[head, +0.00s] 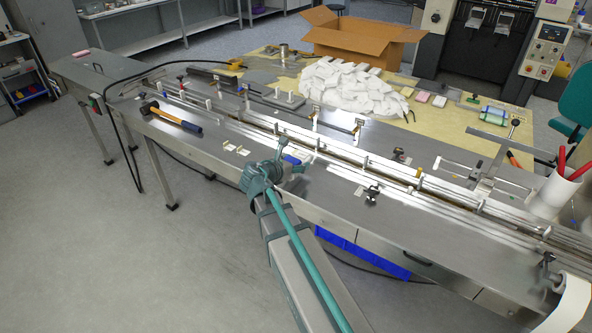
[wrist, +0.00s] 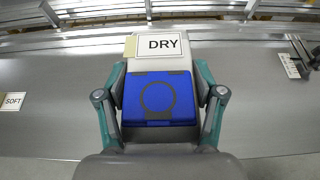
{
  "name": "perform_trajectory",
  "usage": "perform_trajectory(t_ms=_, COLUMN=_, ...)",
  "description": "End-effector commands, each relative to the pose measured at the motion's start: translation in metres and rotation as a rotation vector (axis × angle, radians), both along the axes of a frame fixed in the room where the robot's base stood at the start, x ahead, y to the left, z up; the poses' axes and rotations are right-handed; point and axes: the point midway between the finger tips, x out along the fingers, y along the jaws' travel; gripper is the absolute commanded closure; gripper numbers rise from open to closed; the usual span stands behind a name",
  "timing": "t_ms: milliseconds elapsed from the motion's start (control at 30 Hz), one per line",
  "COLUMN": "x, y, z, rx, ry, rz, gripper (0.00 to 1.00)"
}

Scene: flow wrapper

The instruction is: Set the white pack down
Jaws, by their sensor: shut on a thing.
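My gripper (head: 288,157) is over the steel bench, in front of the long rails. In the wrist view its two fingers (wrist: 161,96) are closed on the sides of a pack (wrist: 160,120), whose near face is blue with a dark ring. A white part (wrist: 160,66) shows just beyond the blue face; I cannot tell whether it all belongs to the pack. A card reading DRY (wrist: 161,45) shows right beyond it. The pack is mostly hidden by my gripper in the head view. Whether its underside touches the bench cannot be told.
A SOFT card (wrist: 12,103) lies to the left on the bench. A small clamp (head: 372,194) stands to the right. Metal rails (head: 345,158) run along the bench behind. A hammer (head: 172,117) lies at left. A heap of white packs (head: 352,90) and a cardboard box (head: 362,38) are farther back.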

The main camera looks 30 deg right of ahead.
Motion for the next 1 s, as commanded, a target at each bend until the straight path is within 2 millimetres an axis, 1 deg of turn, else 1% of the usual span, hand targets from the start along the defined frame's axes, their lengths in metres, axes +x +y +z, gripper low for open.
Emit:
perform_trajectory(t_ms=133, x=0.006, y=-0.006, z=-0.010, rx=0.001, ry=0.001, rz=-0.001, gripper=0.68)
perform_trajectory(t_ms=400, x=0.005, y=-0.006, z=-0.037, rx=0.000, ry=0.001, rz=0.000, gripper=0.68)
perform_trajectory(t_ms=833, x=0.005, y=-0.006, z=-0.043, rx=0.000, ry=0.000, rz=0.000, gripper=0.68)
perform_trajectory(t_ms=867, x=0.005, y=-0.006, z=-0.043, rx=0.000, ry=0.000, rz=0.000, gripper=0.29)
perform_trajectory(t_ms=900, x=0.005, y=-0.006, z=-0.042, rx=0.000, ry=0.000, rz=0.000, gripper=0.22)
perform_trajectory(t_ms=1000, x=0.005, y=-0.006, z=-0.042, rx=0.000, ry=0.000, rz=0.000, gripper=0.07)
